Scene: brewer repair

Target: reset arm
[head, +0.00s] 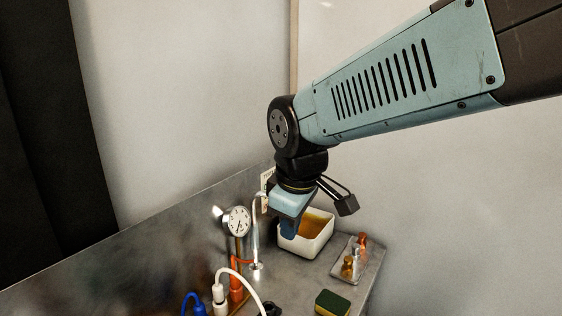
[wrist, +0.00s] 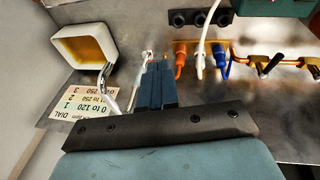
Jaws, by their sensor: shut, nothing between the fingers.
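My arm reaches in from the upper right in the head view. My gripper (head: 289,232) points down over the metal counter, in front of the white basin. In the wrist view my gripper (wrist: 158,68) shows its blue fingers pressed together, with nothing between them. The fingertips appear close to the silver faucet (head: 256,235), which also shows in the wrist view (wrist: 106,84). I cannot tell whether they touch it.
A white basin (head: 323,243) holds amber liquid. A small tray (head: 337,267), a sponge (head: 333,303) and a dial gauge (head: 237,220) are nearby. A printed card (wrist: 83,103) shows in the wrist view.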

